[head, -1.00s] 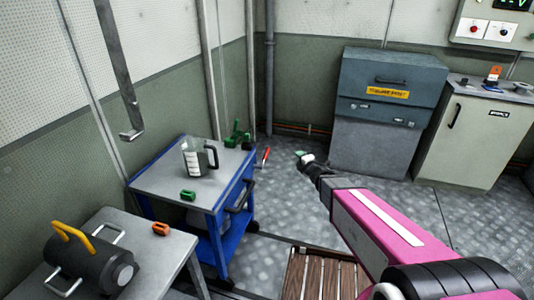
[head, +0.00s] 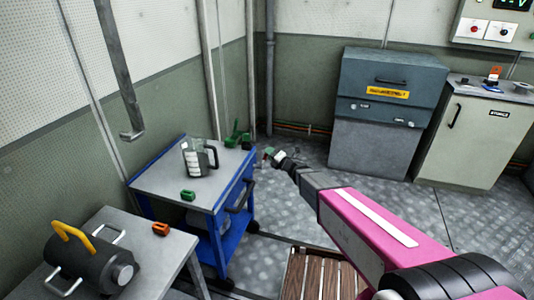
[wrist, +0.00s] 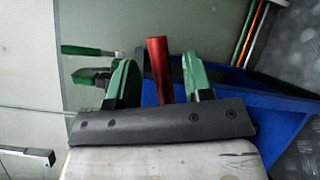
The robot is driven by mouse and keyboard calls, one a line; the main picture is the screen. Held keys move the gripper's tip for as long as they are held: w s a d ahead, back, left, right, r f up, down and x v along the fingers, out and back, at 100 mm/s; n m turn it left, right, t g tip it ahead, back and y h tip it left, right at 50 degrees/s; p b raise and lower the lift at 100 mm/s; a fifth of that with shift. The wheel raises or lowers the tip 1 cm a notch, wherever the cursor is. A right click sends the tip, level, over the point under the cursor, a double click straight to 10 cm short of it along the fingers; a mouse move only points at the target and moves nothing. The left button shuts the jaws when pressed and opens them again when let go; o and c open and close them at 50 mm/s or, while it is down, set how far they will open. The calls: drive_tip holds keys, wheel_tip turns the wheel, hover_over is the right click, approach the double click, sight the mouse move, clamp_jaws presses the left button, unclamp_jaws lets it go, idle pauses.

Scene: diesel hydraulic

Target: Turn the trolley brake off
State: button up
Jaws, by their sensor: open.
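The blue trolley (head: 213,222) with a grey top stands left of centre in the head view. Its blue side also shows in the wrist view (wrist: 235,92). A red lever (wrist: 158,68), apparently the brake handle, stands upright in the wrist view. My gripper (head: 270,155) is at the trolley's far right corner in the head view, where it hides the lever. In the wrist view my green fingers are open, one on each side of the red lever. I cannot tell whether they touch it.
A measuring jug (head: 198,158), a small green part (head: 188,195) and a green tool (head: 237,135) are on the trolley top. A bench (head: 152,262) with a dark cylinder (head: 88,266) stands front left. A blue-grey cabinet (head: 385,110) stands behind open floor.

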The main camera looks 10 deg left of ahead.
drive_tip(key=shift+x, duration=1.5)
drive_tip(key=shift+d, duration=0.1)
clamp_jaws()
